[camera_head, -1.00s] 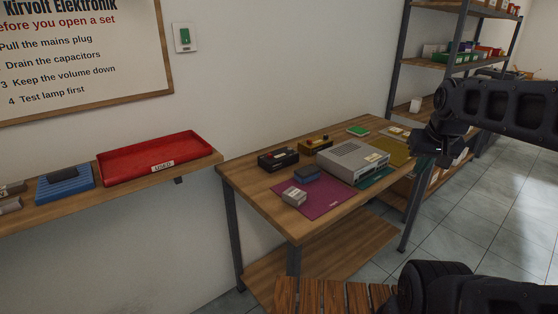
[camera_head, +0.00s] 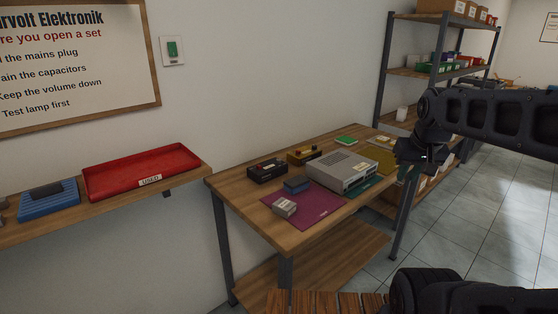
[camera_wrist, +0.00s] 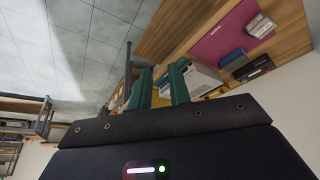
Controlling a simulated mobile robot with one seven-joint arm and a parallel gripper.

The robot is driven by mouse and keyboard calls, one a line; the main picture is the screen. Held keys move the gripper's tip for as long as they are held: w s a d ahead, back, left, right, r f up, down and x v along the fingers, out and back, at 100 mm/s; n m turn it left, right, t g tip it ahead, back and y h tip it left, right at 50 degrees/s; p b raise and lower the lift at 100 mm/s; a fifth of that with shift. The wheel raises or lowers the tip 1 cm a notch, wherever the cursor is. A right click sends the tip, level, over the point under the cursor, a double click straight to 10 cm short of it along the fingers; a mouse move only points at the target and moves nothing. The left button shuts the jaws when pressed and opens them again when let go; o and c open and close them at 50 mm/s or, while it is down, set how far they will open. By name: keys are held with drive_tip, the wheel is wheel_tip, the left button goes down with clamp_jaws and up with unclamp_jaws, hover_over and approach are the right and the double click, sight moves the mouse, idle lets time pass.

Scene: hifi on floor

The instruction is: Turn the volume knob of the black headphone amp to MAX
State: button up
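A small black box (camera_head: 267,170), which looks like the headphone amp, sits at the back left of the wooden workbench (camera_head: 300,237). Its knob is too small to make out in the head view. It also shows in the wrist view (camera_wrist: 253,69), at the right, tilted with the picture. My gripper (camera_wrist: 158,86) has two green fingers that stand apart with nothing held between them. In the head view my gripper is at the right, in front of the bench's right end and well away from the black box.
A grey device (camera_head: 341,171) stands mid-bench, with a yellow-brown box (camera_head: 304,155) behind it. A blue box (camera_head: 297,185) and a small grey box (camera_head: 284,207) lie on a purple mat (camera_head: 318,204). A red tray (camera_head: 140,171) is on the wall shelf. Tiled floor is open at right.

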drive_tip(key=o, duration=0.5)
drive_tip(key=shift+w+a+r+n, duration=0.25)
drive_tip(key=shift+w+r, duration=0.1)
drive_tip(key=shift+w, duration=0.25)
drive_tip(key=shift+w+a+r+n, duration=0.1)
drive_tip(key=shift+w+r+n, duration=0.2)
drive_tip(key=shift+w, duration=0.25)
drive_tip(key=w+a+r+n+g, duration=0.1)
drive_tip(key=w+a+r+n, duration=0.1)
drive_tip(key=w, duration=0.3)
drive_tip(key=w+a+r+n, duration=0.2)
drive_tip(key=w, duration=0.4)
drive_tip(key=n+g, duration=0.4)
drive_tip(key=n, duration=1.3)
hover_over(279, 159)
wheel_tip(279, 159, down, 15)
drive_tip(key=shift+m, duration=0.25)
wheel_tip(279, 159, down, 10)
drive_tip(key=shift+s+f, duration=0.1)
drive_tip(key=shift+f, duration=0.1)
drive_tip(key=c, duration=1)
